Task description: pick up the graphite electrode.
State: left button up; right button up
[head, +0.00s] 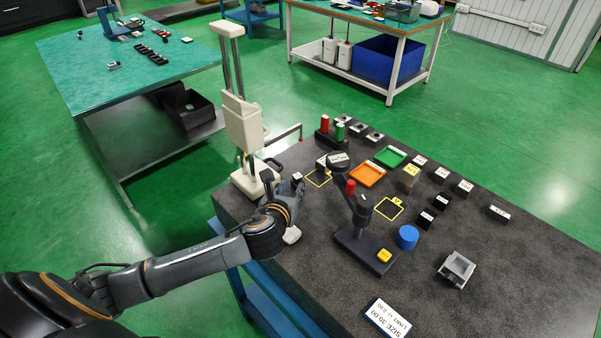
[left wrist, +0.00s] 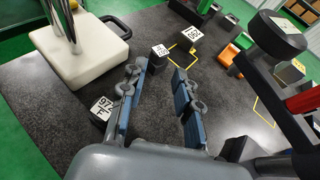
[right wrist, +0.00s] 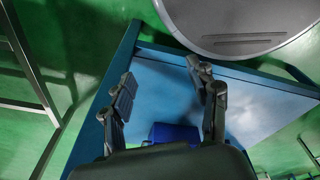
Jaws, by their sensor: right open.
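Several dark blocks with white labels are in view, and I cannot tell for sure which is the graphite electrode. One small dark block with a white top (left wrist: 159,56) stands just beyond my left fingertips; it also shows in the head view (head: 297,176). My left gripper (left wrist: 161,76) is open and empty, its fingers apart and low over the dark tabletop; it also shows in the head view (head: 290,187). Another labelled block (left wrist: 102,109) stands beside its left finger. My right gripper (right wrist: 163,90) is open and empty near a blue surface, outside the head view.
A cream height gauge (head: 242,125) stands left of my left gripper. A dark stand with a red knob (head: 351,187) is to the right, near yellow outlines, an orange tray (head: 367,175) and a blue cylinder (head: 408,237).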

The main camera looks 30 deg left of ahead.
aim_at(297, 177)
pick_arm(q)
jog(key=x, duration=0.5)
jog(key=shift+r+p, duration=0.1)
jog(key=shift+p, duration=0.25)
jog(key=shift+x, duration=1.85)
jog(key=x, duration=0.3)
jog(key=shift+w, duration=0.2)
jog(key=shift+w+a+f, duration=0.15)
jog(key=shift+w+f, duration=0.15)
jog(key=shift+w, duration=0.15)
pick_arm(e)
jog(key=s, duration=0.1)
jog(key=s+r, duration=0.1)
jog(key=s, duration=0.1)
pick_arm(q)
jog(key=shift+s, duration=0.1)
jog(key=shift+c, duration=0.4)
grip_shut()
